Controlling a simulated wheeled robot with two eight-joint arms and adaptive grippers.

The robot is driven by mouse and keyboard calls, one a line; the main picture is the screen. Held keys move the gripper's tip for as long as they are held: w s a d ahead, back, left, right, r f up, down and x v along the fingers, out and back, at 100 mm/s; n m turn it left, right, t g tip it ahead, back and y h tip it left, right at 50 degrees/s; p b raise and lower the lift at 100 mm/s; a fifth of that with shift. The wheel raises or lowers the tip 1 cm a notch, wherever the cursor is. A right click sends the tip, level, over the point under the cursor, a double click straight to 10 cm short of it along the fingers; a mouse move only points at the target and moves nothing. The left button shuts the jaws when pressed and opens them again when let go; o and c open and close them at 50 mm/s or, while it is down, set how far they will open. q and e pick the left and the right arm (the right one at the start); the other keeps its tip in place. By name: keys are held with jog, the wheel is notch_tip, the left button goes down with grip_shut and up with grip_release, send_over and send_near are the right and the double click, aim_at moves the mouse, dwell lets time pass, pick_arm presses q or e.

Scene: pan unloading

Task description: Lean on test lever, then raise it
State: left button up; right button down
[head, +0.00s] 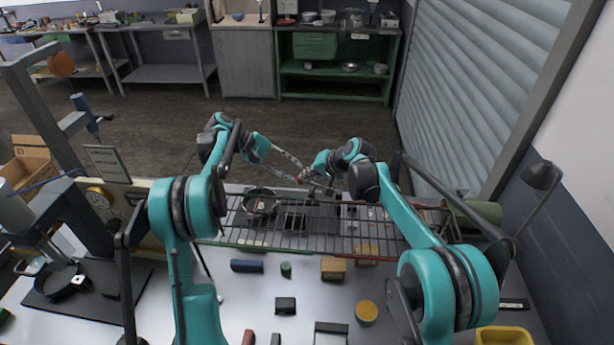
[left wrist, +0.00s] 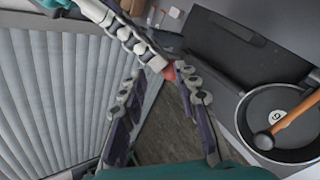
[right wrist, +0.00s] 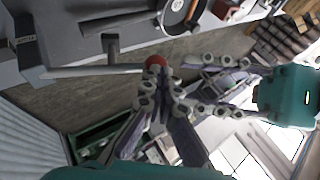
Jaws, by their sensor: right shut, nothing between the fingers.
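The test lever (right wrist: 95,70) is a grey rod with a red knob (right wrist: 155,61) on its end. The knob also shows in the left wrist view (left wrist: 170,72) and small in the head view. My right gripper (right wrist: 160,82) is shut and empty, its fingertips close beside the knob; I cannot tell whether they touch. My left gripper (left wrist: 165,90) is open, with its fingers spread on either side of a gap and the knob near their tips. In the head view both grippers meet beyond the wire rack, and the lever's base is mostly hidden.
A dark pan (left wrist: 285,148) with a wooden-handled tool in it lies near the lever. A wire rack (head: 330,238) spans the bench, with several blocks in front of it. A ribbed shutter (head: 480,90) stands on the right. The floor beyond the bench is clear.

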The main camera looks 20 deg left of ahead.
aim_at(302, 183)
pick_arm(q)
jog(key=s+d+r+m+y, duration=0.3)
jog(key=s+d+r, duration=0.6)
jog(key=d+r, duration=0.4)
jog(key=s+d+f+m+y, duration=0.1)
jog(key=s, duration=0.3)
jog(key=s+d+f+m+y, duration=0.1)
jog(key=s, duration=0.3)
jog(key=s+d+f+m+y, duration=0.1)
jog(key=s+f, duration=0.1)
jog(key=s, duration=0.2)
jog(key=shift+s+d+t, duration=0.15)
jog(key=shift+t, duration=0.15)
pick_arm(e)
jog(key=f, duration=0.1)
jog(key=a+f, duration=0.1)
jog(key=f+b, duration=0.1)
jog(key=shift+s+a, duration=0.25)
pick_arm(q)
jog(key=s+f+m+t+y, duration=0.2)
jog(key=s+f+m+y, duration=0.1)
jog(key=s+f, duration=0.7)
jog(key=shift+s+m+t, duration=0.4)
jog(key=shift+s+m, duration=0.05)
jog(key=shift+m, duration=0.25)
pick_arm(e)
jog(key=shift+d+r, duration=0.15)
